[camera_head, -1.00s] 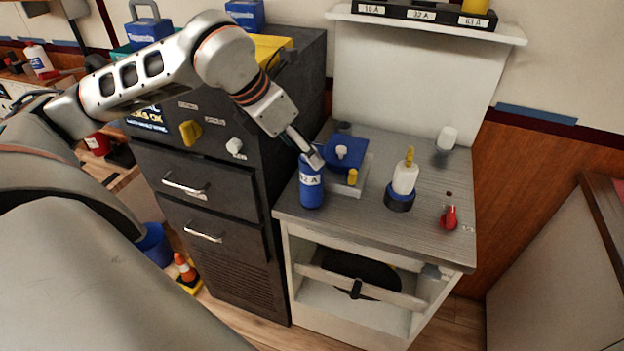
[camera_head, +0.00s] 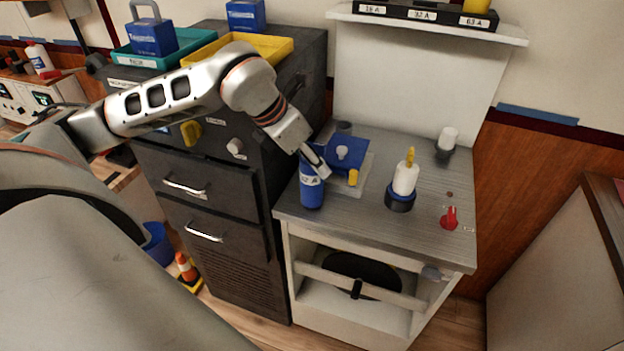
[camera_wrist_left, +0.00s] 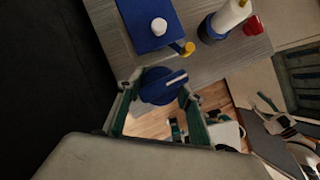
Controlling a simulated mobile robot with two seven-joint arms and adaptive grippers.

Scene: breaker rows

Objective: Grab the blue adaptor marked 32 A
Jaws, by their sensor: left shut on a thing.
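The blue adaptor marked 32 A (camera_head: 312,192) stands upright at the left front corner of the grey worktop, its white label facing the head camera. My left gripper (camera_head: 316,168) is at its top, reaching down from the upper left. In the left wrist view the adaptor's round blue top (camera_wrist_left: 160,86) sits between the two fingers of my left gripper (camera_wrist_left: 158,98), which is shut on it. The adaptor's underside is hidden.
A blue box (camera_head: 345,153) on a grey plate stands just behind the adaptor. A white-and-blue plug (camera_head: 403,185) and a red part (camera_head: 449,218) stand to the right. A dark cabinet (camera_head: 245,188) is close on the left. A shelf (camera_head: 425,24) hangs above.

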